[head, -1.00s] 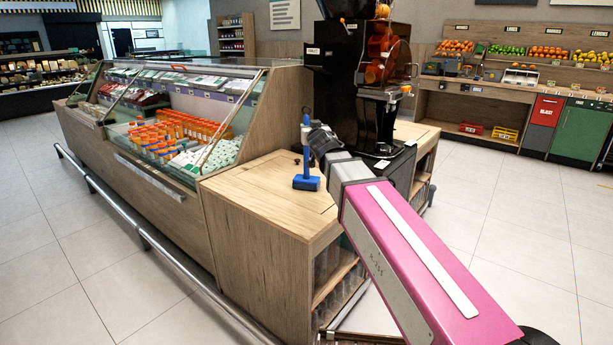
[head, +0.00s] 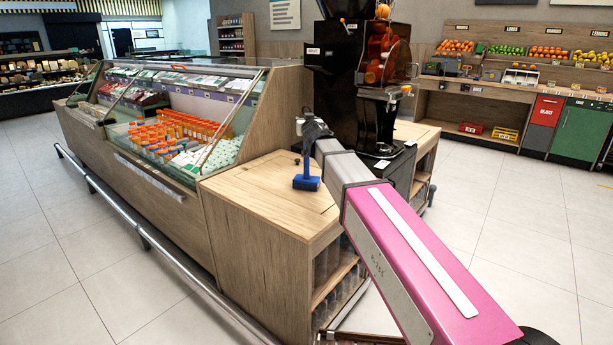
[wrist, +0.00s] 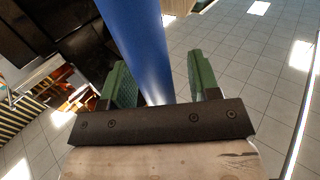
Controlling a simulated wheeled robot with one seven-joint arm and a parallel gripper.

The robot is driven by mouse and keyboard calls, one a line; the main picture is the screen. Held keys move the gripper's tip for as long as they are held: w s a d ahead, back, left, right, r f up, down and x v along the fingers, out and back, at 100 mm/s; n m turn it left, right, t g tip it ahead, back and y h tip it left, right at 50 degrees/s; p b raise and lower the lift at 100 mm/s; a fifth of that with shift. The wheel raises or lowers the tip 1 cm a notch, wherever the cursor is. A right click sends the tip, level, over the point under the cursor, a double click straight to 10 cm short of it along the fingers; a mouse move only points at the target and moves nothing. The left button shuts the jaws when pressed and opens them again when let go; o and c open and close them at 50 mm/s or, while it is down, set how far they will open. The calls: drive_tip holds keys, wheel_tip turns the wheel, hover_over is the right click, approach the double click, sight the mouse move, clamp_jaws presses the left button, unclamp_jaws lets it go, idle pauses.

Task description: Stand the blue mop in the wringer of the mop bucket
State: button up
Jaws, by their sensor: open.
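The blue mop (head: 306,183) stands on the wooden counter, its wide head down and its handle rising toward my gripper. The handle's upper part is hidden or hard to make out in the head view. In the wrist view a thick blue shaft (wrist: 138,35) comes down from the top into the space between the green fingers. My gripper (wrist: 161,75) is open, with a finger on each side of the shaft; I cannot tell whether either touches it. In the head view my gripper (head: 300,124) is small, above the mop. I cannot make out the mop bucket or its wringer.
The wooden counter (head: 262,195) has bare room left of the mop. A black juicer (head: 385,110) stands close behind my arm on the right. A glass-fronted display case (head: 190,120) adjoins the counter on the left. Open tiled floor (head: 500,240) lies to the right.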

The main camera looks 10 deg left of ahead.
drive_tip(key=shift+w, duration=0.15)
clamp_jaws()
drive_tip(key=shift+r, duration=0.1)
